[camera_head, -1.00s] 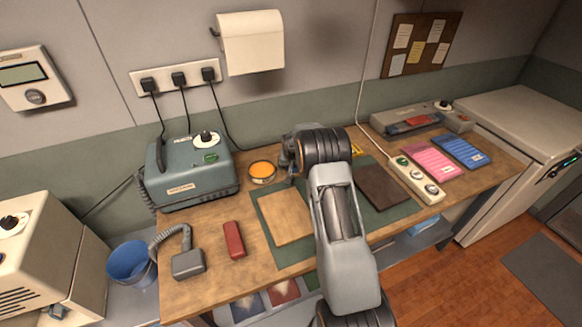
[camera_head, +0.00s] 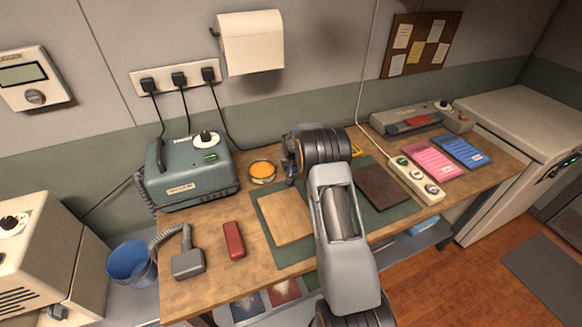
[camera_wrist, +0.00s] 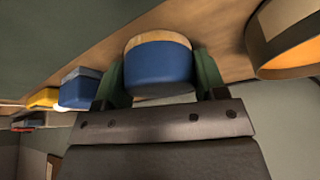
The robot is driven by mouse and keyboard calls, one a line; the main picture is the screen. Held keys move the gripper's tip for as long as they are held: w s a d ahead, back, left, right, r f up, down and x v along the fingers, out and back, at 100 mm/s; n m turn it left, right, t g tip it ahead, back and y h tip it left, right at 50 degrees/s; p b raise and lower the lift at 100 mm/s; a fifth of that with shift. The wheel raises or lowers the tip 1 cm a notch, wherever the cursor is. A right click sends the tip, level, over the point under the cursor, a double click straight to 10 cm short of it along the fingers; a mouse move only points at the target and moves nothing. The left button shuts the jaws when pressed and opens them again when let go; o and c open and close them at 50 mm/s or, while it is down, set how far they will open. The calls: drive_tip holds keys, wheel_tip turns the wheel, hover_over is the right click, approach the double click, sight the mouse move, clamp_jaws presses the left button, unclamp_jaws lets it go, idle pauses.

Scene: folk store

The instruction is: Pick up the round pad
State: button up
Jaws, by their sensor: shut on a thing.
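The round pad (camera_wrist: 158,70), a short blue cylinder with a tan layer on one face, sits between the two green fingers of my gripper (camera_wrist: 160,76) in the wrist view. The fingers press on its opposite sides, and it looks close to the wooden table. I cannot tell whether it still touches the table. In the head view my gripper (camera_head: 290,175) is at the back of the table, right of the orange-filled tin. My own arm hides the pad there.
The round tin (camera_head: 262,171) stands close beside my gripper; its wall (camera_wrist: 290,58) fills the wrist view's right corner. Another blue object (camera_wrist: 79,90) and a yellow one (camera_wrist: 43,98) are left of the pad. A tan board (camera_head: 286,217) lies on the green mat (camera_head: 292,255).

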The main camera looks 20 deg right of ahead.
drive_tip(key=shift+r, duration=0.45)
wheel_tip(320, 180, up, 2)
drive_tip(key=shift+r, duration=0.15)
drive_tip(key=s+a+r+b, duration=0.2)
drive_tip(key=s+r+b, duration=0.1)
drive_tip(key=s+r, duration=0.6)
drive_tip(key=shift+s+a+r, duration=0.35)
drive_tip(key=shift+s+r, duration=0.05)
drive_tip(key=shift+s, duration=2)
drive_tip(key=o, duration=0.4)
drive_tip(key=shift+c, duration=1.2)
